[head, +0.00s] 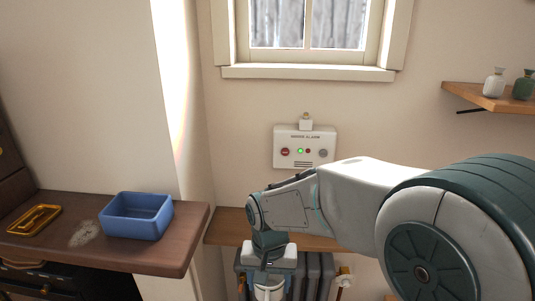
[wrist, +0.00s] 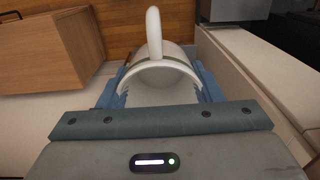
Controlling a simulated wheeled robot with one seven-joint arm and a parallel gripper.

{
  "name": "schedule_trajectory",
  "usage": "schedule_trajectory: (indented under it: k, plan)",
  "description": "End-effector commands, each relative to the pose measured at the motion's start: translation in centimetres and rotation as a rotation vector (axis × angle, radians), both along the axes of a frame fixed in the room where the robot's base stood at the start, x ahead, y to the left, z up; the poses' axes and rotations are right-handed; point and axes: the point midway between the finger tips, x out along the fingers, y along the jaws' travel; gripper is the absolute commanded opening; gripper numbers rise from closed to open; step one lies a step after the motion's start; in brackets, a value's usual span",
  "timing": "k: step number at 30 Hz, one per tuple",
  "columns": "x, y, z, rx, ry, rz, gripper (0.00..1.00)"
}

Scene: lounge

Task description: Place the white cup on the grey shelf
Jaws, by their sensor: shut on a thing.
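My gripper (head: 268,275) points down at the lower middle of the head view, in front of a radiator. It is shut on the white cup (head: 268,294), of which only a small part shows above the bottom edge. In the wrist view the cup (wrist: 165,78) sits between the blue-grey fingers of my gripper (wrist: 160,92), its curved handle pointing up in the picture. Its lower part is hidden by the gripper body. I cannot make out a grey shelf in either view.
A dark wooden counter (head: 165,255) at left holds a blue bin (head: 137,215) and a yellow tray (head: 35,219). A wooden ledge (head: 225,228) runs below the smoke alarm box (head: 304,147). A wooden wall shelf (head: 478,99) with small vases is at right. A wooden box (wrist: 50,50) shows in the wrist view.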

Motion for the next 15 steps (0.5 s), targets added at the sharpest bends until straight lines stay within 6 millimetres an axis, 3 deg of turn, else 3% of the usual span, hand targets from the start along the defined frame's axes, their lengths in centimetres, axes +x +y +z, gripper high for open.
schedule_trajectory:
  k: [15]
  plan:
    - [5.5, -4.9, -6.5, 0.006, 0.004, 0.025, 0.31]
